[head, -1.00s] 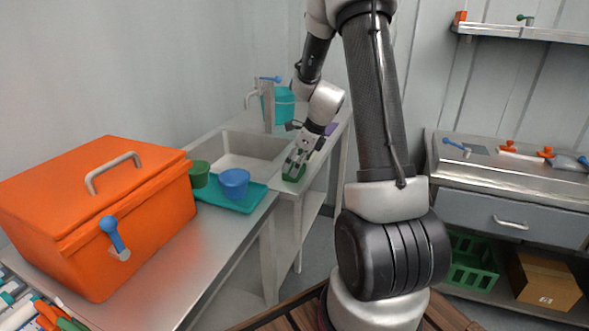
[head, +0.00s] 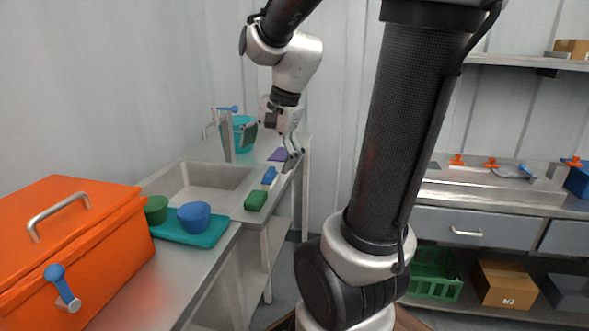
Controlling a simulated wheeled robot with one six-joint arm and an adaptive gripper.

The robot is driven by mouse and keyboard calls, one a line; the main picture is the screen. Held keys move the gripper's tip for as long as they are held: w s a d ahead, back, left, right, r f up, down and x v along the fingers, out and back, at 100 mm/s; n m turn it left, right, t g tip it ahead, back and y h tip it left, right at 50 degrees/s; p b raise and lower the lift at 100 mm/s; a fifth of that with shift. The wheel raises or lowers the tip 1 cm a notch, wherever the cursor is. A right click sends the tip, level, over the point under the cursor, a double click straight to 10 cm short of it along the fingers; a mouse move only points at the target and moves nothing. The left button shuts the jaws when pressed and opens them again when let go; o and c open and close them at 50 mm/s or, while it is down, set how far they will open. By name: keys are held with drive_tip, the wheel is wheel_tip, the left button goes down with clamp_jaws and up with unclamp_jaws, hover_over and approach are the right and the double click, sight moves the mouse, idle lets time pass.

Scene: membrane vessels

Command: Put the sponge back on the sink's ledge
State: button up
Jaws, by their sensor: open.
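A green block, which looks like the sponge (head: 256,200), lies flat on the sink's ledge (head: 244,217), right of the basin. A small blue item (head: 269,176) lies just behind it on the same ledge, and a flat purple item (head: 278,154) lies farther back. My gripper (head: 292,161) is open and empty, fingers pointing down, over the far part of the ledge near its right edge. It is apart from the green block, beyond the blue item. I cannot tell whether a fingertip touches the ledge.
The sink basin (head: 205,182) is empty, with a tap (head: 225,135) and teal bucket (head: 243,133) behind it. An orange cooler box (head: 75,245) fills the left.

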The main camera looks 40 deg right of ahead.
drive_tip(key=s+a+r+n+h, duration=0.1)
drive_tip(key=s+n, duration=1.2)
drive_tip(key=shift+a+r+n+t+h, duration=0.25)
drive_tip(key=shift+a+n+t+h, duration=0.05)
drive_tip(key=shift+a+t, duration=0.1)
